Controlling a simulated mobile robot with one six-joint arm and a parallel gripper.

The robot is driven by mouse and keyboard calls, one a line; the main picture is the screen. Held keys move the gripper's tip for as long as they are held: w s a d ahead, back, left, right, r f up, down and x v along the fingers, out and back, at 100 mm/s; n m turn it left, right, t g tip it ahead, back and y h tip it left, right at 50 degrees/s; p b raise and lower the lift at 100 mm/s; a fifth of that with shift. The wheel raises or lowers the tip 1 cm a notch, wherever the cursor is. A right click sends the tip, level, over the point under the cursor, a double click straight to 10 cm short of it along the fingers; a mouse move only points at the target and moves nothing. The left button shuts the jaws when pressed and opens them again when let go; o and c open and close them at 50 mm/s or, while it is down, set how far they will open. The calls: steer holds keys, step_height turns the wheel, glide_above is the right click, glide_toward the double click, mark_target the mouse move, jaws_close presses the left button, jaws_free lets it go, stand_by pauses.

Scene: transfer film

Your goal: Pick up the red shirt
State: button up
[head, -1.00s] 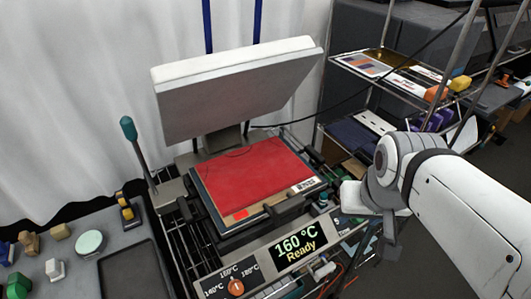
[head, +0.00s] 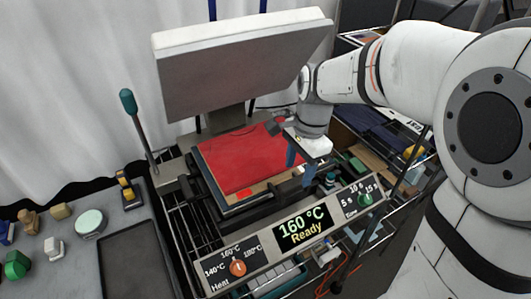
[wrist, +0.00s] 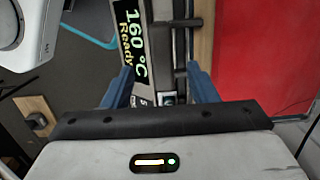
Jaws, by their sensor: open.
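The red shirt (head: 238,162) lies flat on the lower plate of the heat press, below the raised upper plate (head: 240,72). My gripper (head: 299,166) is above the right edge of the press, beside the shirt's right side. Its blue fingers are apart with nothing between them. In the wrist view the shirt (wrist: 262,50) fills the upper right, to the right of the open fingers (wrist: 160,82). Part of the shirt's far right corner is hidden by my gripper in the head view.
The press's control panel (head: 300,234) reads 160 °C Ready and stands in front of the shirt. A lever with a teal knob (head: 128,98) rises at the left. A grey table (head: 95,265) with small blocks is at the lower left. Shelves (head: 375,130) stand behind my arm.

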mark_target(296, 181)
steer(key=f, duration=0.5)
steer(key=shift+a+f+p, duration=0.15)
steer(key=shift+a+p, duration=0.15)
steer(key=shift+p, duration=0.1)
steer(key=shift+c, duration=0.2)
jaws_close()
